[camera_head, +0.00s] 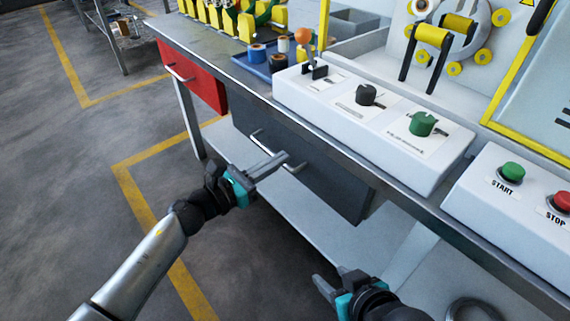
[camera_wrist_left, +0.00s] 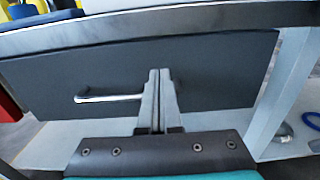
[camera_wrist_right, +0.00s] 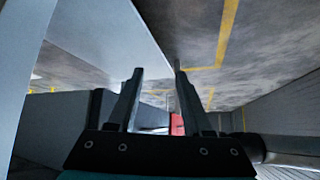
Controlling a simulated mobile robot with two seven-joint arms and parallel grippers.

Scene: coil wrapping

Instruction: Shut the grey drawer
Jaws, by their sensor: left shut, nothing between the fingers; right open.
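The grey drawer (camera_head: 335,180) hangs under the bench top, its dark front close below the bench edge. I cannot tell whether a small gap is left behind the front. Its silver bar handle (camera_head: 275,150) also shows in the left wrist view (camera_wrist_left: 110,98). My left gripper (camera_head: 287,160) is shut and empty, its fingertips at the drawer front just right of the handle's middle. Whether they touch the front is unclear. My right gripper (camera_head: 325,282) is open and empty, low in front of the bench, right of the drawer; its spread fingers show in the right wrist view (camera_wrist_right: 155,85).
A red drawer (camera_head: 195,80) with its own handle is at the left. On the bench stand a white control box (camera_head: 365,110) with knobs and another with START and STOP buttons (camera_head: 510,170). A lower shelf (camera_head: 300,215) runs beneath. The floor in front is clear.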

